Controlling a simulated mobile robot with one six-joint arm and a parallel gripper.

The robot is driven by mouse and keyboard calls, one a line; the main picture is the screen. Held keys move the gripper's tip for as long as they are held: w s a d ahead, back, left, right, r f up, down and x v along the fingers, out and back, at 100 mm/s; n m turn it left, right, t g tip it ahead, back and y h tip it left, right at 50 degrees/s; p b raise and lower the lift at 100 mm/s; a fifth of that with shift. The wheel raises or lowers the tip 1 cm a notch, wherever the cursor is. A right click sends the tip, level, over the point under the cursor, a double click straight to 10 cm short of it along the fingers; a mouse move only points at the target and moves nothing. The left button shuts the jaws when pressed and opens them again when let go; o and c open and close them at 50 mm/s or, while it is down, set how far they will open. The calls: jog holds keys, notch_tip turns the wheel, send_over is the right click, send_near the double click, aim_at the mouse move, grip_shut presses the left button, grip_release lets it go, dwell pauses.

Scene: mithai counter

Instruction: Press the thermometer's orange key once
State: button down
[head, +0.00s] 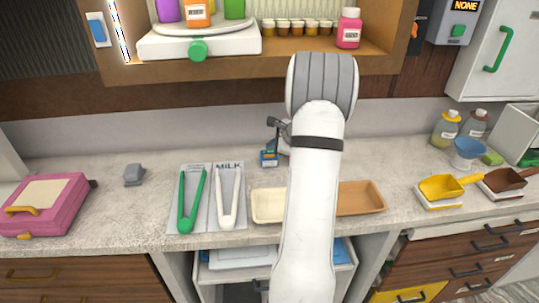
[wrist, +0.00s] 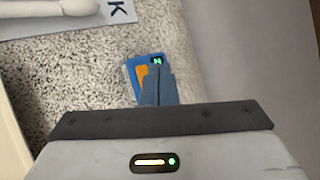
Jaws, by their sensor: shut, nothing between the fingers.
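The thermometer (wrist: 131,66) is a small blue block on the speckled counter, with a dark display (wrist: 157,61) showing green marks. Its orange key (wrist: 141,73) shows just left of my fingertips. In the head view the thermometer (head: 268,160) stands near the wall, left of my arm. My gripper (wrist: 157,72) is shut and empty, with its fingertips over the thermometer's face. The fingers hide the near part of the thermometer and perhaps an edge of the key. I cannot tell whether they touch it. In the head view my gripper (head: 270,147) is small, just above the thermometer.
Green tongs (head: 186,203) and white tongs (head: 228,200) lie on mats to the left. A cream tray (head: 268,206) and a brown tray (head: 362,197) are near my arm. A shelf (head: 285,66) hangs above. The wall (wrist: 245,60) is close on the right in the wrist view.

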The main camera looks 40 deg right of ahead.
notch_tip(320, 180, up, 4)
jog(key=shift+r+p, duration=0.15)
jog(key=shift+p, duration=1.05)
jog(key=s+a+r+n+g+y, duration=0.1)
jog(key=s+a+r+n, duration=0.2)
jog(key=a, duration=0.5)
jog(key=s+a+r+n+g, duration=0.1)
jog(key=a+r+n, duration=0.2)
jog(key=a+n, duration=0.35)
jog(key=s+a+r+n+g+y, duration=0.1)
jog(key=s+a+r+n+g, duration=0.15)
jog(key=a, duration=0.65)
jog(key=s+a+n+h, duration=0.1)
jog(key=s+a+n, duration=0.3)
jog(key=s, duration=0.3)
jog(key=s+a+r+n+h, duration=0.1)
jog(key=s+a+n, duration=0.3)
jog(key=s, duration=0.3)
jog(key=s+a+r+n+g+h, duration=0.1)
jog(key=s+a+n, duration=0.3)
jog(key=s+n, duration=0.1)
jog(key=shift+s+a+h, duration=0.15)
jog(key=shift+s+h, duration=0.15)
jog(key=shift+s, duration=0.6)
jog(key=shift+a, duration=0.1)
